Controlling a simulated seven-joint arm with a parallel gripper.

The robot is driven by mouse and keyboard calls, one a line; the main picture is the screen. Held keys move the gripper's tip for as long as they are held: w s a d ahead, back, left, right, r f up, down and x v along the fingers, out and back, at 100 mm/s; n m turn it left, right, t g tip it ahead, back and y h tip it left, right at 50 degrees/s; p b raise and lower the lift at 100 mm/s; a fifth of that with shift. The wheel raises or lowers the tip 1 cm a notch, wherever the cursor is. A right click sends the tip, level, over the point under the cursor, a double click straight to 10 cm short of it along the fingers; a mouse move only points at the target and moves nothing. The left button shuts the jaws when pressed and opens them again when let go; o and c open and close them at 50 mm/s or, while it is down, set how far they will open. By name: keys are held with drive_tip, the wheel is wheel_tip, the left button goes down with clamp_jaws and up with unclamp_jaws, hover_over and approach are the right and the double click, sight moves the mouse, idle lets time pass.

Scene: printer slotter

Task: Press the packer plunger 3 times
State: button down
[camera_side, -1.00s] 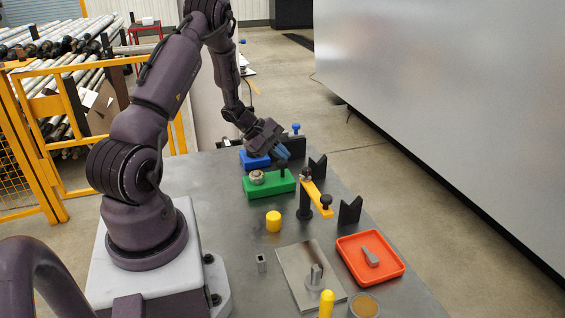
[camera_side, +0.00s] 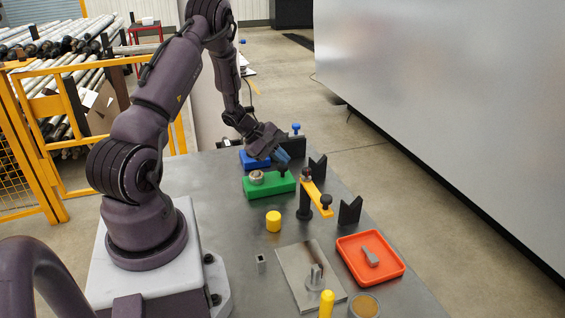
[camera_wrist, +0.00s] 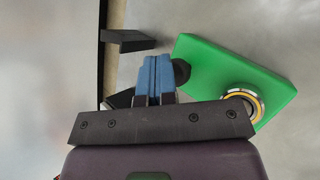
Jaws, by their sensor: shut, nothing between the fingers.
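A green block (camera_side: 270,184) on the table carries a metal ring (camera_side: 257,177) on its left and a black knob (camera_side: 282,169) on its right. No label shows which part is the packer plunger. My gripper (camera_side: 284,157), with blue fingers, is shut and empty just above the black knob. In the wrist view my gripper (camera_wrist: 158,62) has its fingers together beside the black knob (camera_wrist: 181,72). The green block (camera_wrist: 222,68) and the ring (camera_wrist: 243,102) show there too. Whether the fingertips touch the knob I cannot tell.
A blue block (camera_side: 254,160) lies behind the green one. A yellow lever (camera_side: 316,198) on a black post and black V-shaped stands (camera_side: 350,211) are to the right. A yellow cylinder (camera_side: 273,221), metal plate (camera_side: 297,270) and orange tray (camera_side: 352,245) sit nearer the front.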

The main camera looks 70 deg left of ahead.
sight(282, 166)
drive_tip(key=shift+f, duration=0.35)
drive_tip(key=shift+r, duration=0.15)
idle(0.4)
drive_tip(key=shift+r, duration=1.4)
drive_tip(key=shift+r, duration=2.5)
wheel_tip(282, 166, up, 4)
drive_tip(key=shift+f, duration=0.1)
idle(0.3)
